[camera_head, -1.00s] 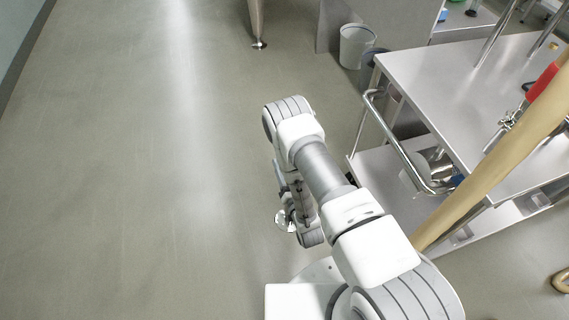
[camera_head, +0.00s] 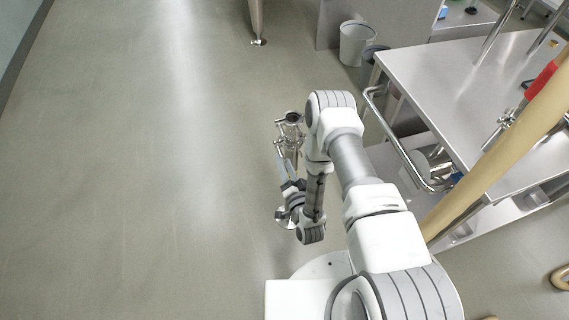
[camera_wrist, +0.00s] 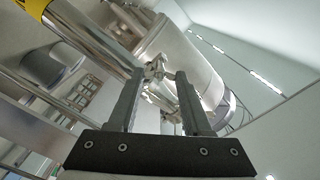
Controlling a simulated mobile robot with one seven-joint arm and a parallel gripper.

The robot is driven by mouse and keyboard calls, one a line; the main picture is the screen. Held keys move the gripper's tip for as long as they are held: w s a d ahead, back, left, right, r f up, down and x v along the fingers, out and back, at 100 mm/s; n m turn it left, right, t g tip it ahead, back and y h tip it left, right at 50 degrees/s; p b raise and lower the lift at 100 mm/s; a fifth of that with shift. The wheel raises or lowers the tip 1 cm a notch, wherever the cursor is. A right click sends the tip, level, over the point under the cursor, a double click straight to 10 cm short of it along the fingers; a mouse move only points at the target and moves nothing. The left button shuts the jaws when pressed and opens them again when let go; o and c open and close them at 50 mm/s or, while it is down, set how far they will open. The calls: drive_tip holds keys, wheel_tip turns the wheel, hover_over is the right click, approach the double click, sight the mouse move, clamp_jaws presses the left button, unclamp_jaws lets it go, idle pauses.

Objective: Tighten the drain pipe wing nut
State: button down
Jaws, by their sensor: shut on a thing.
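The wing nut (camera_wrist: 155,70) is a small shiny metal piece between my fingertips in the wrist view. My gripper (camera_wrist: 159,78) is shut on it, with the two dark fingers standing on either side of it. The nut sits beside a polished steel pipe (camera_wrist: 95,38) that crosses the upper left. In the head view the drain pipe fitting (camera_head: 290,125) shows as shiny metal left of my arm's elbow. My gripper (camera_head: 284,158) is just below it there, and the nut itself is too small to make out.
A steel table (camera_head: 430,80) with a tubular rail (camera_head: 395,140) stands right of my arm. A tan pole (camera_head: 505,155) crosses in front of it. A grey bin (camera_head: 354,45) and a steel leg (camera_head: 257,22) stand behind. The floor (camera_head: 140,180) on the left is clear.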

drive_tip(key=shift+m+b, duration=7.1)
drive_tip(key=shift+m, duration=6.4)
drive_tip(key=shift+c, duration=1.6)
unclamp_jaws()
drive_tip(key=shift+s+d, duration=0.1)
drive_tip(key=shift+s, duration=0.1)
